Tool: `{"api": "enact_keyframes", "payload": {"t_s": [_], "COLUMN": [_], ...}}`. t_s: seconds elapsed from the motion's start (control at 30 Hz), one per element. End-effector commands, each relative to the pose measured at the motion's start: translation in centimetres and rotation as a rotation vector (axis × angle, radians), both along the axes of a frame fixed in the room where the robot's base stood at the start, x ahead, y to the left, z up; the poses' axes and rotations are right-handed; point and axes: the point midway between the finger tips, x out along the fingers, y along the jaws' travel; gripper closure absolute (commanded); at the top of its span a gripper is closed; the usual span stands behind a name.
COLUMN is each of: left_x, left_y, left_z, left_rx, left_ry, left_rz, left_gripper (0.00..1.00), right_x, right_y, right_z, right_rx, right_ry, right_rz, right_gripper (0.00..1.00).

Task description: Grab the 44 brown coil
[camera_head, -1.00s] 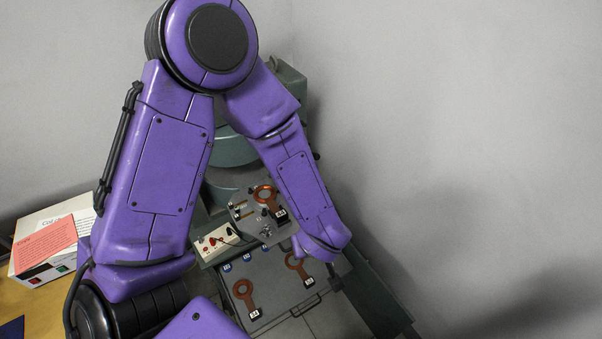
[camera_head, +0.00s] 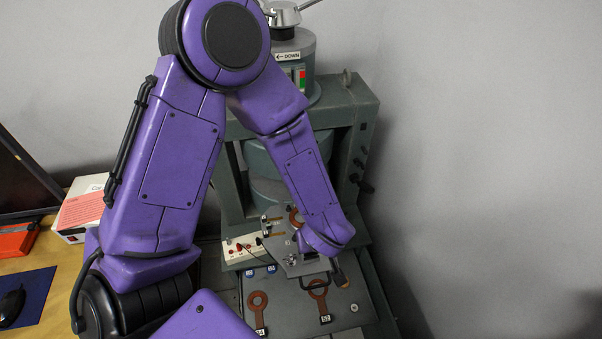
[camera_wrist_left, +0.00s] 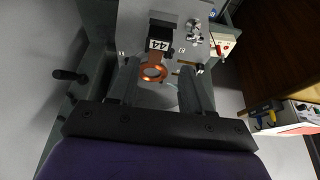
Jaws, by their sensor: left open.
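The 44 coil (camera_wrist_left: 153,72) is a flat brown-orange ring with a black block labelled 44, lying on a grey plate in the left wrist view. In the head view its ring (camera_head: 293,217) shows only in part beside my left forearm, and its label is hidden. My left gripper (camera_wrist_left: 158,69) is open, its two fingers on either side of the coil's ring in the picture. Nothing is between them in a grip. I cannot tell the height of the fingers over the plate. My right gripper is not in view.
Two other brown coils, one labelled 52 (camera_head: 318,289) and one at its left (camera_head: 258,301), lie on the grey lower panel. A large green-grey magnet frame (camera_head: 361,135) stands behind. A white socket box (camera_head: 242,248) is left of the plate. A desk (camera_head: 50,262) is at the left.

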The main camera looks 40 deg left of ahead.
Motion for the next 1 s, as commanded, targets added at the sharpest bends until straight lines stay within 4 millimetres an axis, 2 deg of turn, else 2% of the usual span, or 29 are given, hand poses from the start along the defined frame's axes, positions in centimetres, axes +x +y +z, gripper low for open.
{"api": "enact_keyframes", "payload": {"t_s": [0.03,0.1,0.3,0.5,0.6,0.8,0.83,0.9,0.93,0.97,1.0], "left_x": [0.1,0.5,1.2,2.1,2.3,2.4,2.4,2.4,2.4,2.4,2.3], "left_y": [0.2,0.5,1.2,2.1,2.4,2.5,2.5,2.5,2.5,2.5,2.5], "left_z": [-1.3,-2.5,-4.7,-8.1,-8.9,-8.9,-8.9,-8.9,-8.9,-8.9,-8.9], "left_rx": [0.002,0.003,0.002,0.001,0.002,0.001,0.001,0.001,0.001,0.001,0.001], "left_ry": [0.006,0.005,0.004,0.005,0.003,0.001,0.001,0.001,0.001,0.001,0.001], "left_rz": [-0.003,-0.005,-0.005,-0.003,-0.003,-0.001,-0.001,-0.001,-0.001,-0.001,-0.001], "left_gripper": [0.51,0.51,0.51,0.51,0.51,0.51,0.58,0.80,0.89,0.89,0.94], "right_x": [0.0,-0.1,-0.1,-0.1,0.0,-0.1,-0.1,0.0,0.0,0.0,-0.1], "right_y": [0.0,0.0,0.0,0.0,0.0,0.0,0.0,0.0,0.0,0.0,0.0], "right_z": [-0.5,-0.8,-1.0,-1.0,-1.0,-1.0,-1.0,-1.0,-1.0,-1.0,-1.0], "right_rx": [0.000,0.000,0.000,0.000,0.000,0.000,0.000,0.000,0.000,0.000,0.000], "right_ry": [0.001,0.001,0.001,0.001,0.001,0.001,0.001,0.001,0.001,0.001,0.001], "right_rz": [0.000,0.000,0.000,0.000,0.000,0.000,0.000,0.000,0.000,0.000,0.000], "right_gripper": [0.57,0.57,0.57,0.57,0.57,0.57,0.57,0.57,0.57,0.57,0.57]}}
